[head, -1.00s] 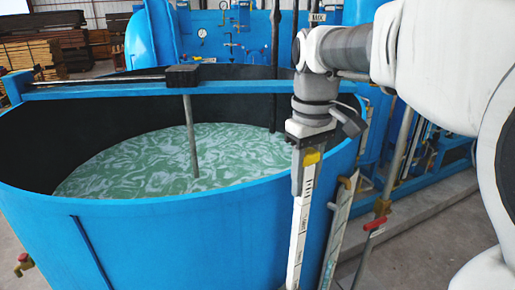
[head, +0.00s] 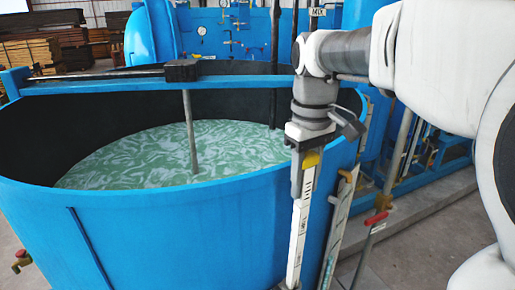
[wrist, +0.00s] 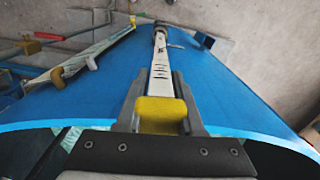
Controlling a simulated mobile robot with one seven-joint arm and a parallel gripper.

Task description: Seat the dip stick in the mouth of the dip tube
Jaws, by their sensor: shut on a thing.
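The dip stick (head: 300,225) is a long white strip with dark marks and a yellow top block. It hangs down, slightly tilted, along the outside of the blue tank. My gripper (head: 304,172) is shut on its top at the yellow block. The wrist view shows the stick (wrist: 160,58) running away from my gripper (wrist: 159,88), with its yellow block (wrist: 160,115) between the fingers. A grey ring-like piece, apparently the mouth of the dip tube (wrist: 160,29), shows at the stick's far end. I cannot tell whether the tip is inside it.
The open blue tank (head: 150,235) holds green liquid and has a beam across its top. A red-handled valve (head: 377,218) is further right. Bare concrete floor lies beyond.

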